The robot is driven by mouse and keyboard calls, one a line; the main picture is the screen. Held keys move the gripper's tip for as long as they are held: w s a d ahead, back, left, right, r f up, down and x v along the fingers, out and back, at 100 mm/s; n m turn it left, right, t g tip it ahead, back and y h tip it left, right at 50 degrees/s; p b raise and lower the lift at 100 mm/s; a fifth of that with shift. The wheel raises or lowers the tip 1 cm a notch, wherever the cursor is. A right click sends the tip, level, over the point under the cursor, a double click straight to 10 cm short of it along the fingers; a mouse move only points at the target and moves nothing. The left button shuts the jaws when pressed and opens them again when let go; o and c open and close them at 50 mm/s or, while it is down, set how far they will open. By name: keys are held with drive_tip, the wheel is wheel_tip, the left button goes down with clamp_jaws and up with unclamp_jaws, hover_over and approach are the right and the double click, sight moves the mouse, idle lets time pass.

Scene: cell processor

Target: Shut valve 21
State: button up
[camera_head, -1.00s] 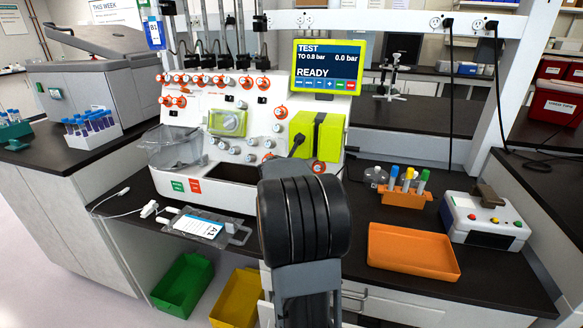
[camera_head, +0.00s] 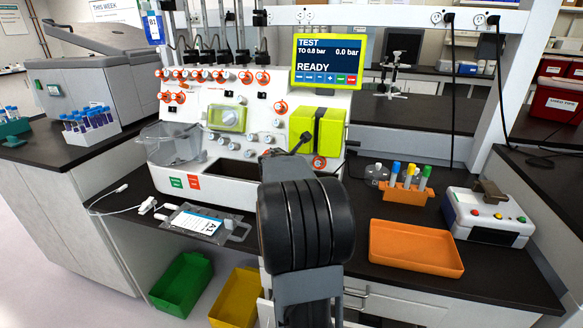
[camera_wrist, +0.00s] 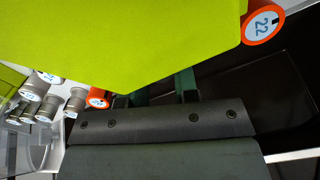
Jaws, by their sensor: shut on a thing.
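In the wrist view, my gripper (camera_wrist: 163,92) reaches up behind a lime-green block (camera_wrist: 130,40). Its two dark green fingers stand a little apart and their tips are hidden by the block. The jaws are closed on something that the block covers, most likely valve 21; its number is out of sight. The orange valve 22 (camera_wrist: 263,23) is at the upper right, apart from the fingers. Another orange-rimmed knob (camera_wrist: 98,97) sits just left of the fingers, its label unreadable.
In the wrist view, several grey knobs (camera_wrist: 33,88) lie at the left. In the head view, the screen (camera_head: 328,62) reads TEST, READY, 0.0 bar. A bag (camera_head: 203,222) lies left of my arm; an orange tray (camera_head: 415,247) and tube rack (camera_head: 405,192) stand right.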

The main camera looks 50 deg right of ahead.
idle(0.3)
drive_tip(key=o, duration=0.9)
drive_tip(key=p+v, duration=0.2)
drive_tip(key=v, duration=1.1)
drive_tip(key=shift+s+a+r, duration=0.15)
drive_tip(key=shift+a+r, duration=0.1)
drive_tip(key=shift+a, duration=0.05)
